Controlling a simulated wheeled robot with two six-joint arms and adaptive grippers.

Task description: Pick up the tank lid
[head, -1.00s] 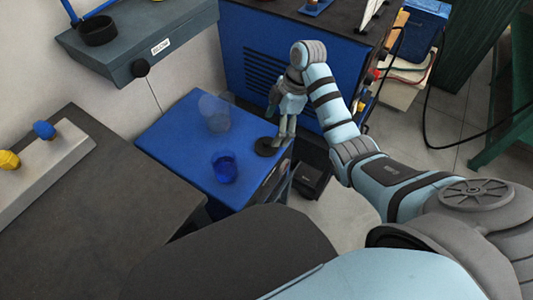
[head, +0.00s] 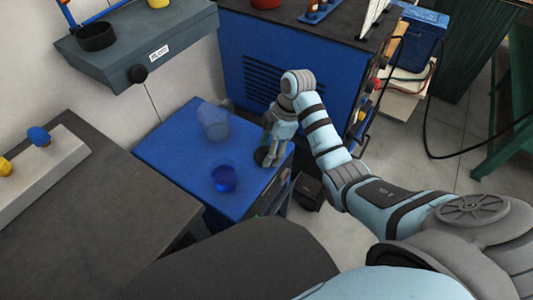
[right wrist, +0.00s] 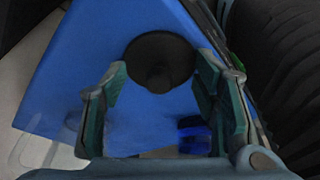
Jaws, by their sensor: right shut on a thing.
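The tank lid (head: 261,156) is a dark round disc at the right part of the blue cart top. I cannot tell whether the lid is clear of the cart top. My left gripper is not in view.
On the blue cart (head: 172,150) stand a clear container (head: 213,122) and a blue translucent cup (head: 224,178). A blue machine (head: 250,65) rises behind the cart. A dark bench (head: 100,205) is at left, and a grey shelf (head: 150,45) hangs above.

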